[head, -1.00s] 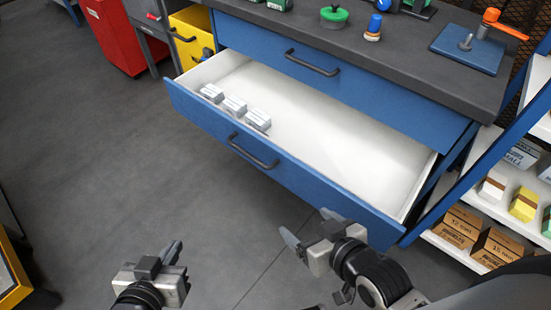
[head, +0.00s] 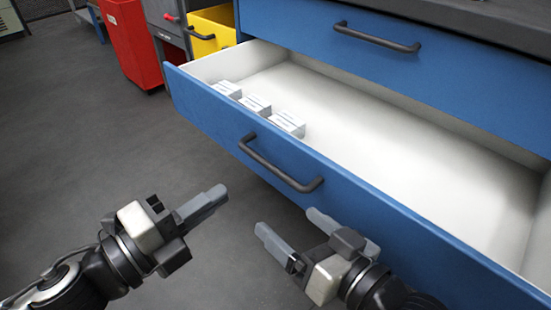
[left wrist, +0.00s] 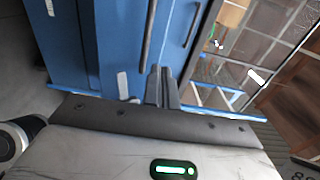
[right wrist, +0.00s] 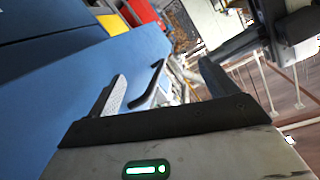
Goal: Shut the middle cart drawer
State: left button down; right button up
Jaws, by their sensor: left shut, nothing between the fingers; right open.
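The open drawer (head: 215,115) has a blue front, a white inside and a black bar handle (head: 278,171). It is pulled well out beneath a shut blue drawer (head: 390,75). Several small pale boxes (head: 255,104) sit inside along the front panel at the left. My left gripper (head: 216,196) is shut and empty in front of the drawer, left of and below the handle in the head view. My right gripper (head: 290,224) is open and empty near the front, below the handle. In the right wrist view a black handle (right wrist: 148,84) shows between its fingertips.
A yellow drawer or bin (head: 212,28) stands open behind the open drawer's left end. A red cabinet (head: 131,42) is beyond it. The grey floor (head: 110,140) left of the drawer is clear.

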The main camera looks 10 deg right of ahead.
aim_at(290, 146)
pick_arm(q)
jog(key=b+x, duration=0.1)
jog(key=x, duration=1.2)
jog(key=shift+d+b, duration=0.1)
jog(key=shift+b, duration=0.25)
